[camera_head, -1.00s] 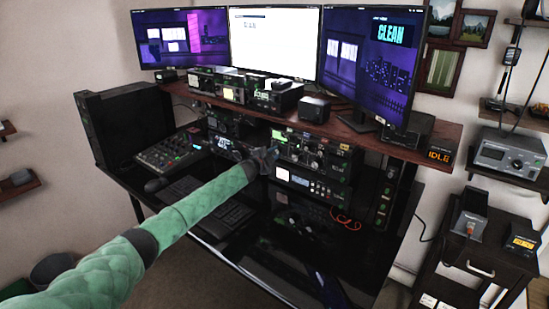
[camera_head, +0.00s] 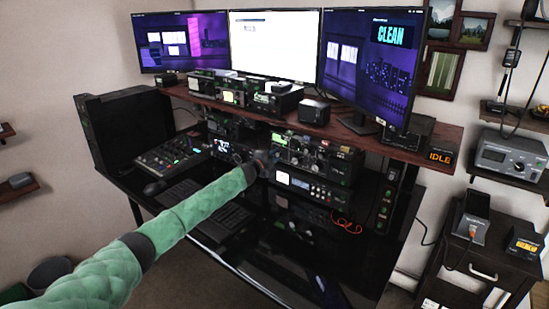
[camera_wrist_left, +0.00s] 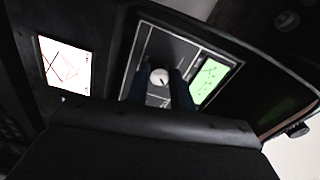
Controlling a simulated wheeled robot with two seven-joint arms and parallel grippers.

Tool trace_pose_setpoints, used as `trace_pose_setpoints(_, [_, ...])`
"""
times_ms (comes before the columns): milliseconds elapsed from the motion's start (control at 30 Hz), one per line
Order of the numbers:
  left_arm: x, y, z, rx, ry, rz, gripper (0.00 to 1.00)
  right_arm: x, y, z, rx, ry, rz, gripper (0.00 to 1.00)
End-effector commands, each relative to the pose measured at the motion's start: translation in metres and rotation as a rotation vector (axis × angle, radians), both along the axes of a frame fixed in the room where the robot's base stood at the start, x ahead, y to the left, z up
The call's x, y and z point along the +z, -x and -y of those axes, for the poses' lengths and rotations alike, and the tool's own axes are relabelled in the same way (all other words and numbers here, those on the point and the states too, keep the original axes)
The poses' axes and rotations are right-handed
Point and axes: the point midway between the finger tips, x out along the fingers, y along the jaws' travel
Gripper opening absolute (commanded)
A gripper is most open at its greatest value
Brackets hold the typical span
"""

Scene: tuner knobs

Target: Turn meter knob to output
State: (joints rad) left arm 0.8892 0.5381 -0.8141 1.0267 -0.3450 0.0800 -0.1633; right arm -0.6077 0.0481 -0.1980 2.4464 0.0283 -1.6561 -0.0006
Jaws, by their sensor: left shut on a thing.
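My left gripper (camera_head: 262,163) reaches to the front of the stacked radio gear in the middle of the desk. In the left wrist view its two dark fingers (camera_wrist_left: 160,88) stand on either side of a small round pale knob (camera_wrist_left: 160,76) with a dark pointer mark, and they are shut on it. The knob sits on a dark panel with light outlines, left of a green lit meter display (camera_wrist_left: 208,80). In the head view the arm and gripper hide the knob. My right gripper is not in view.
A white screen with crossed red lines (camera_wrist_left: 66,66) is left of the panel. The wooden shelf (camera_head: 350,137) with monitors overhangs the gear. A keyboard (camera_head: 180,193) and a mixer (camera_head: 172,150) lie left. A drawer cabinet (camera_head: 478,262) stands at the right.

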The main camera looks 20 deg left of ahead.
Motion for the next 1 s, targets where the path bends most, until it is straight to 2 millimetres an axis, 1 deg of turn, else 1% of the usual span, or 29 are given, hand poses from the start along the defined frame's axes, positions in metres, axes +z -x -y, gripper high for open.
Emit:
trace_pose_setpoints(67, [-0.002,0.0,0.001,-0.001,-0.001,-0.002,0.01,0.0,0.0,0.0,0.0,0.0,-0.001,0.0])
trace_pose_setpoints(100, [-0.002,0.0,0.001,-0.001,-0.001,-0.002,0.29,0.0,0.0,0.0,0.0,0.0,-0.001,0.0])
trace_pose_setpoints(167, [-0.002,0.0,0.001,-0.001,0.0,-0.001,0.41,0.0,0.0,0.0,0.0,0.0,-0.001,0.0])
trace_pose_setpoints(200, [-0.001,0.0,0.001,-0.001,0.0,-0.001,0.45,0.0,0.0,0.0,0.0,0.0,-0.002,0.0])
trace_pose_setpoints(467, [-0.001,0.0,0.0,0.0,0.001,-0.001,0.45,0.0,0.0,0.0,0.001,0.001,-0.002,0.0])
trace_pose_setpoints(567, [-0.001,0.003,-0.001,0.0,0.001,-0.001,0.45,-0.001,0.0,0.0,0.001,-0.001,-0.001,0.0])
trace_pose_setpoints(667, [-0.003,0.011,-0.005,0.0,0.001,-0.001,0.45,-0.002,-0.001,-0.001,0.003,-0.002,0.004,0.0])
trace_pose_setpoints(1000, [-0.003,0.053,-0.019,-0.001,0.0,-0.001,0.45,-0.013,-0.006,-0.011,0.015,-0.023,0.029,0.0])
